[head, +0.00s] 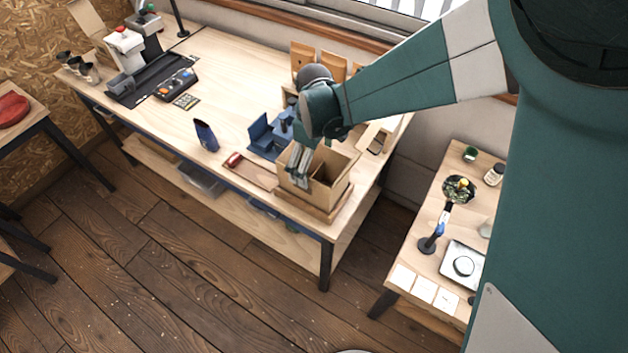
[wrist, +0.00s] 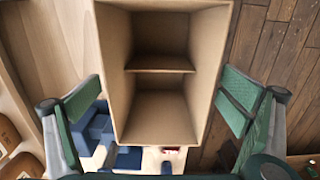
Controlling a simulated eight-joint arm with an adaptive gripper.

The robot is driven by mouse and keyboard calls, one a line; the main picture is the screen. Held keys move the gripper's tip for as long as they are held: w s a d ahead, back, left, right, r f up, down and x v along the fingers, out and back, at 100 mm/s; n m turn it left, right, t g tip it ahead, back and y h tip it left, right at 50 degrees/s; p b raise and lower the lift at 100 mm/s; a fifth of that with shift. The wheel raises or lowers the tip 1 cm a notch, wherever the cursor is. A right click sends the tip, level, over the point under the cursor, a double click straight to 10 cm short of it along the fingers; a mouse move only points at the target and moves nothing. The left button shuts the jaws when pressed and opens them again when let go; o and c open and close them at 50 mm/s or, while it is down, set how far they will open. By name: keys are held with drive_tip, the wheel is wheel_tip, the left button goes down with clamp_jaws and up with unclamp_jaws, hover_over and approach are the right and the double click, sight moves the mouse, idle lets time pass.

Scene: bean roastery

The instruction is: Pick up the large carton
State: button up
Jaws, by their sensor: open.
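The large carton (head: 314,195) is a brown open-topped box near the right front corner of the long workbench. It stands on a low wooden base. In the wrist view the carton (wrist: 160,62) is seen from above, with a divider across its inside and no contents visible. My gripper (head: 300,165) is open at the carton's top in the head view. In the wrist view my gripper (wrist: 157,95) has its green fingers spread to the left and right of the carton, with gaps showing. Finger height against the walls is hard to tell.
Blue blocks or holders (head: 263,136) stand just behind and left of the carton. The bench's front edge is close. A side table (head: 425,205) stands to the right.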

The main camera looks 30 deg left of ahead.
drive_tip(key=shift+f, duration=0.2)
idle(0.4)
drive_tip(key=c, duration=1.3)
